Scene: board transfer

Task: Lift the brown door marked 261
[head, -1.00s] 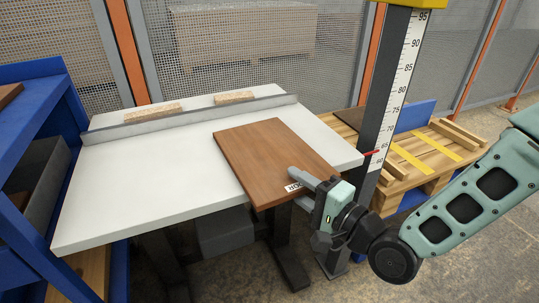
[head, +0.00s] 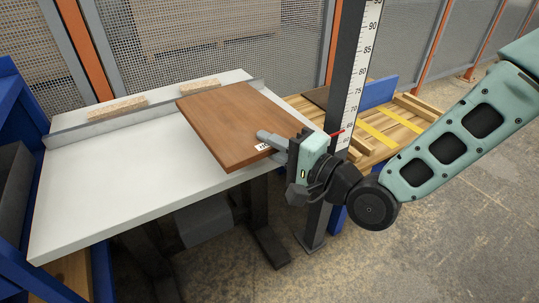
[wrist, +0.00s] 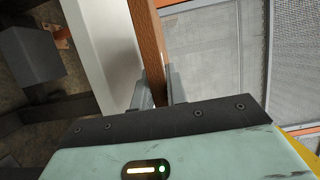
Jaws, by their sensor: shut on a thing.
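The brown door (head: 232,122) is a flat wooden board, held roughly level above the white table (head: 115,175). Its near end reaches past the table's front edge, and its far end covers part of the metal rail. A white label (head: 263,147) shows on its near edge, partly hidden by a finger; I cannot read its number. My gripper (head: 272,142) is shut on the door's near edge, one finger above it. The wrist view shows the door (wrist: 148,45) edge-on between the two fingers of my gripper (wrist: 158,88).
A grey metal rail (head: 90,130) runs along the table's back, with light wood strips (head: 110,109) behind it. A black post with a height scale (head: 353,95) stands close right of my gripper. A pallet (head: 385,135) lies behind it. Blue shelving (head: 25,110) stands at left.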

